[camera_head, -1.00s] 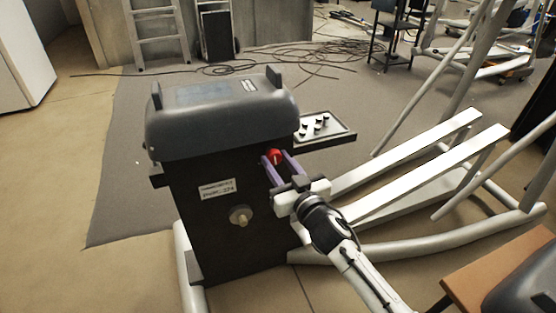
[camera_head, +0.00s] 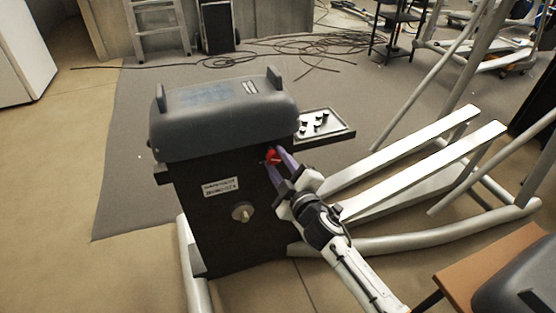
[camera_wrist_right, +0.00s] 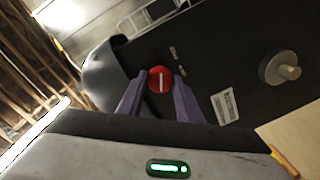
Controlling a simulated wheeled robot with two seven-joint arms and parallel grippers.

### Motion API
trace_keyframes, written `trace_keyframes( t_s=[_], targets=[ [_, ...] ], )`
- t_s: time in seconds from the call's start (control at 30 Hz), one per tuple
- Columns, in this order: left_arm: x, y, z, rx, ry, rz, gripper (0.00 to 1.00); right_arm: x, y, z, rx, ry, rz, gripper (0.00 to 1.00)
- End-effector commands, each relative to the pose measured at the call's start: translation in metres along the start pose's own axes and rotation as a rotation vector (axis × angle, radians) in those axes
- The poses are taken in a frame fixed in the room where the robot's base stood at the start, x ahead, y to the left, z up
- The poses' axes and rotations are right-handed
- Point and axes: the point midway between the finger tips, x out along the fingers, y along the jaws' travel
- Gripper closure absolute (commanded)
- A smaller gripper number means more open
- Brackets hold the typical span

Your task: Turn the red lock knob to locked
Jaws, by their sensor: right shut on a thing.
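The red lock knob (camera_head: 271,156) is on the upper part of the machine's dark housing (camera_head: 215,225), below the grey cover. In the right wrist view the round red knob (camera_wrist_right: 160,79) shows a white line running almost up and down in the picture. My right gripper (camera_head: 276,158) is shut on the knob, its purple fingers on either side; it also shows in the right wrist view (camera_wrist_right: 160,88). Small pale marks sit on the housing beside the knob, too small to read. My left gripper is not in view.
A metal knob (camera_head: 243,212) and white label (camera_head: 221,187) are on the same housing. A tray of small dark parts (camera_head: 325,125) is behind the gripper. White pedal beams (camera_head: 410,165) lie to the right, and an orange-brown table (camera_head: 470,275) is at lower right.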

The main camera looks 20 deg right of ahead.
Motion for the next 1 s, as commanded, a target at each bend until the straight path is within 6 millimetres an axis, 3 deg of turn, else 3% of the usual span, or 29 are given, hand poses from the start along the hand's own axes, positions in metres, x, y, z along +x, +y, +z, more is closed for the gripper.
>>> trace_keyframes(
  t_s=[0.5, 1.0],
  targets=[
    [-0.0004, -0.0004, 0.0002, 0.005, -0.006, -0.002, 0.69, -0.0002, -0.0021, -0.0009, -0.384, -0.029, 0.002, 0.90],
    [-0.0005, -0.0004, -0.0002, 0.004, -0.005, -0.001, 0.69, -0.0003, -0.0025, -0.0007, -0.486, -0.036, 0.003, 0.90]
  ],
)
